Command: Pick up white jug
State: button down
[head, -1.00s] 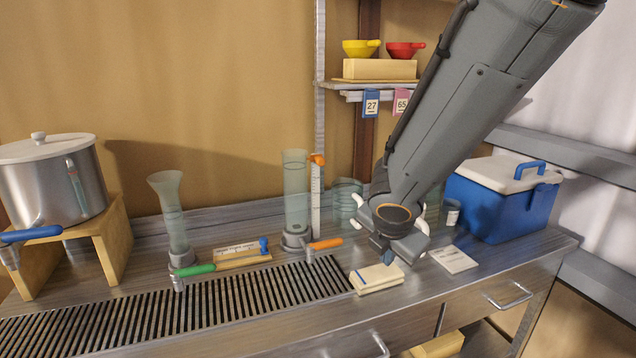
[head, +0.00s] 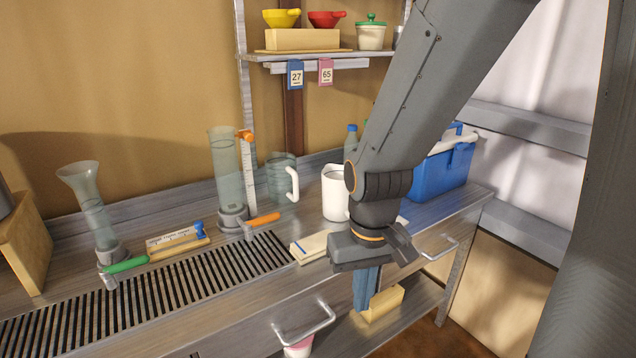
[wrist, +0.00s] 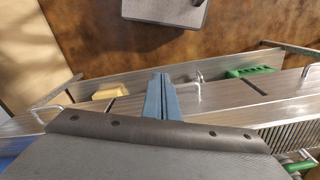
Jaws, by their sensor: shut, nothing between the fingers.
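The white jug (head: 335,196) stands upright on the metal counter (head: 452,214) in the head view. Its right side is hidden behind my arm, and its handle cannot be made out. My gripper (head: 366,300) hangs in front of the counter's front edge, nearer to the camera and lower than the jug. Its blue fingers are closed together and empty. In the wrist view my gripper (wrist: 161,80) shows its shut fingers over the counter front and the floor; the jug is not seen there.
A clear glass jug with a white handle (head: 281,180) stands just left of the white jug. A cream block (head: 311,247) lies on the counter in front. A blue cooler (head: 440,172) stands to the right. A lower shelf holds a yellow block (head: 383,303).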

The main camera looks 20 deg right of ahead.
aim_at(335, 193)
jog(key=z, duration=0.55)
jog(key=k, duration=0.65)
jog(key=z, duration=0.95)
jog(key=i, duration=1.3)
jog(key=u, duration=1)
jog(key=i, duration=0.55)
jog(key=u, duration=0.6)
